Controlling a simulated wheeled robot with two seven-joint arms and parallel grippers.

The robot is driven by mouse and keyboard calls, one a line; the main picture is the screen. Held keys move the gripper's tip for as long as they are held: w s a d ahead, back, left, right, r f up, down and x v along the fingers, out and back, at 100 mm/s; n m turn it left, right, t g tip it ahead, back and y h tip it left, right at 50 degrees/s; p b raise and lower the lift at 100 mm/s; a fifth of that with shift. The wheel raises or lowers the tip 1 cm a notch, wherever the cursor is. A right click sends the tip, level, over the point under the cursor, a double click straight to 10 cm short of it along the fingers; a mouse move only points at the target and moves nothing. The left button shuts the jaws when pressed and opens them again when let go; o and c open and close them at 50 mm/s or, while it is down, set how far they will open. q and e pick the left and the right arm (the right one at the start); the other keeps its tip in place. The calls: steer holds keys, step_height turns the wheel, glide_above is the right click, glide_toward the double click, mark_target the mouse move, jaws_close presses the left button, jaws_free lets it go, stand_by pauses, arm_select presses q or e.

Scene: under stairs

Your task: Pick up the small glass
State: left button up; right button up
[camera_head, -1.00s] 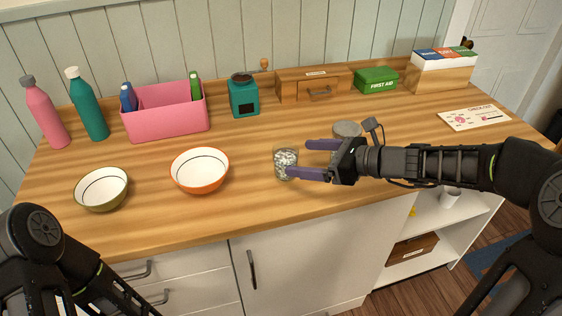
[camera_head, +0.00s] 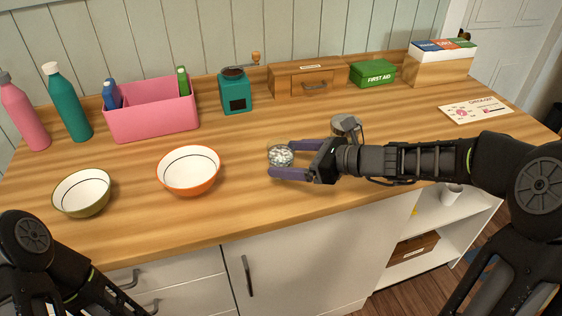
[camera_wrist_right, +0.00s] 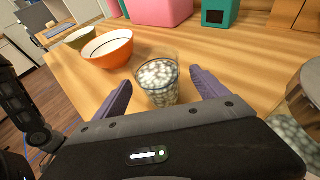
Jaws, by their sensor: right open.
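The small glass (camera_head: 281,156) is clear, filled with pale grey-white beads, and stands upright on the wooden counter. It also shows in the right wrist view (camera_wrist_right: 158,84), between my fingers. My right gripper (camera_head: 272,160) is open, with one purple finger on each side of the glass. In the right wrist view, gaps show between the glass and both fingers of the gripper (camera_wrist_right: 160,90). The gripper partly hides the lower glass in the head view. My left gripper is out of view; only part of that arm shows at lower left.
A larger glass container (camera_head: 346,124) stands behind my right gripper; beads show in it in the wrist view (camera_wrist_right: 292,136). An orange bowl (camera_head: 189,171) and a green bowl (camera_head: 82,193) stand left. A pink bin (camera_head: 152,119), grinder (camera_head: 235,95) and drawer box (camera_head: 307,79) line the back.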

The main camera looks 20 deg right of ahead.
mark_target(270, 158)
steer(key=shift+w+a, duration=0.15)
steer(key=x, duration=0.5)
steer(key=shift+f, duration=0.1)
steer(key=shift+c, duration=0.2)
stand_by(0.5)
jaws_close()
stand_by(0.7)
